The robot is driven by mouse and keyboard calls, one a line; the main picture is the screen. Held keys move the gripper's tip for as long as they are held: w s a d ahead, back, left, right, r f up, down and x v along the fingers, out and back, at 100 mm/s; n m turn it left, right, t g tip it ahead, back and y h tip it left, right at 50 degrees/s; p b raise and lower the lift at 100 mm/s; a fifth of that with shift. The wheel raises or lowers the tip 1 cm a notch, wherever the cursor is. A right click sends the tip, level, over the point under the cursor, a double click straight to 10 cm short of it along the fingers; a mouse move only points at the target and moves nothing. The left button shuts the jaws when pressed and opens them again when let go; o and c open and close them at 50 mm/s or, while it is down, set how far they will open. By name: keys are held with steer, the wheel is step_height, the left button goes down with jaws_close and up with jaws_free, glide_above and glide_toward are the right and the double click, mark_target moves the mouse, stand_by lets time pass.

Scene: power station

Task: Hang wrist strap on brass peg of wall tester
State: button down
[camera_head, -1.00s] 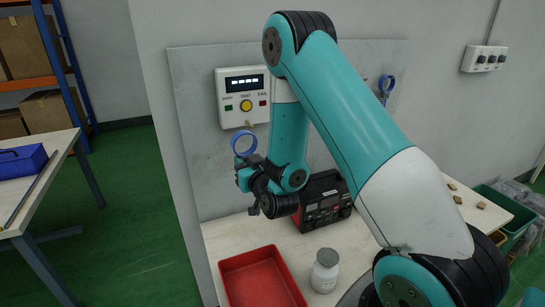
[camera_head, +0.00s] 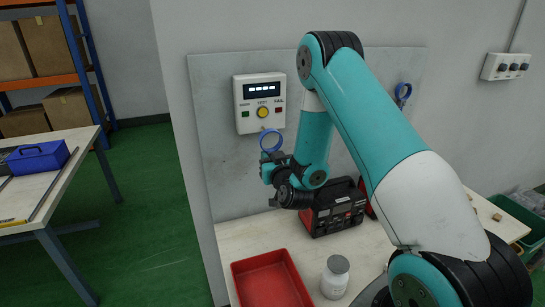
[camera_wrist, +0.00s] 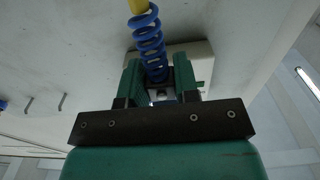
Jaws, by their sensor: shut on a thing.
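The wall tester (camera_head: 259,117) is a white box with a dark display and a yellow button, mounted on a grey panel. My gripper (camera_head: 270,158) is just below it, shut on the wrist strap, whose blue ring (camera_head: 271,140) stands above the fingers. The ring's top is close under the tester's lower edge. I cannot make out the brass peg clearly; the ring overlaps that area. In the wrist view a blue coiled cord (camera_wrist: 149,42) with a yellow end runs from between my fingers (camera_wrist: 160,85), with the pale tester (camera_wrist: 195,60) behind.
Another blue strap (camera_head: 403,90) hangs on the panel at the right. On the bench below are a red tray (camera_head: 240,283), a white jar (camera_head: 335,277) and a black-and-red device (camera_head: 335,212). A side table (camera_head: 50,195) with a blue toolbox stands at the left.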

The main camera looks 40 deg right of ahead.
steer(key=shift+f+p+x, duration=0.2)
steer(key=shift+p+x, duration=0.65)
steer(key=shift+p, duration=0.25)
steer(key=shift+f+p+x, duration=0.2)
steer(key=shift+p+x, duration=0.65)
steer(key=shift+p, duration=0.2)
steer(key=shift+f+p+x, duration=0.2)
steer(key=shift+p+x, duration=0.65)
steer(key=shift+p, duration=0.25)
steer(key=c, duration=0.8)
jaws_free()
steer(key=shift+f, duration=0.1)
